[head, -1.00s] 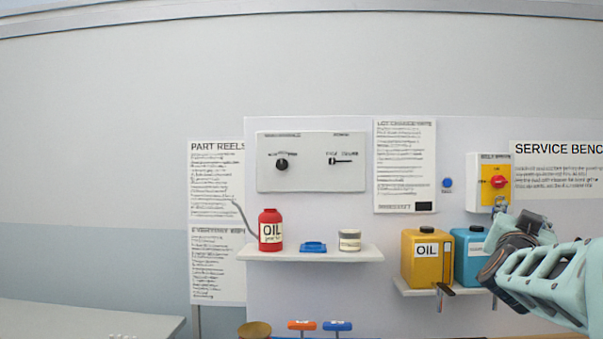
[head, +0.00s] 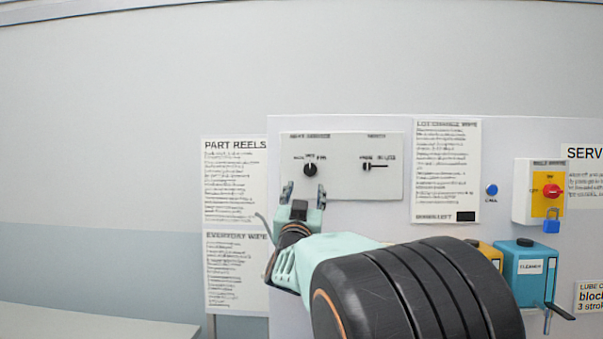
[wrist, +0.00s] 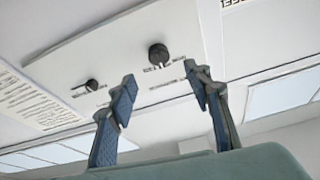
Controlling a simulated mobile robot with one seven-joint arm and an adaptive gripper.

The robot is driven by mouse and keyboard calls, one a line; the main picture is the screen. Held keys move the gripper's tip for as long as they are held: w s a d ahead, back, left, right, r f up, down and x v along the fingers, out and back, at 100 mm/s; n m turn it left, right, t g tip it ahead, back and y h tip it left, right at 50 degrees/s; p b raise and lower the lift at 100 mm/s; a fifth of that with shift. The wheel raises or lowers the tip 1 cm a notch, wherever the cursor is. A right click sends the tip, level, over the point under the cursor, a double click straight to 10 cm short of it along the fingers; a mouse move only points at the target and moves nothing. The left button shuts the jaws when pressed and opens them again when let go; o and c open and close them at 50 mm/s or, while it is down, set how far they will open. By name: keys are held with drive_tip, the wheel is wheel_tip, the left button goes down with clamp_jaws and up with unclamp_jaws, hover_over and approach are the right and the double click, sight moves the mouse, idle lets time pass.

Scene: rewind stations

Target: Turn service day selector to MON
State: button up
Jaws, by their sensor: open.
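A white selector panel (head: 340,190) is mounted on the board. A round black knob (head: 310,170) on its left half has small labels around it, too blurred to read surely; I cannot tell which day it points to. A smaller black selector (head: 368,167) with a thin pointer is on the right half. My gripper (head: 303,193) is open and empty, just below the round knob and apart from it. In the wrist view the panel (wrist: 125,55) appears upside down, with the round knob (wrist: 158,54) beyond and between my open fingers (wrist: 162,95) and the smaller selector (wrist: 92,85) to the left.
Text sheets (head: 445,170) flank the panel. A blue button (head: 491,190) and a yellow switch box (head: 540,190) with a red knob and blue padlock (head: 551,220) are to the right. A teal cleaner can (head: 524,270) stands at lower right. My arm hides the shelf area.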

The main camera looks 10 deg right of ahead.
sight(309, 173)
drive_tip(key=p+x, duration=0.2)
drive_tip(key=x, duration=0.8)
drive_tip(key=shift+d+p, duration=0.15)
drive_tip(key=shift+p, duration=0.25)
drive_tip(key=c, duration=1.1)
drive_tip(key=shift+c, duration=0.2)
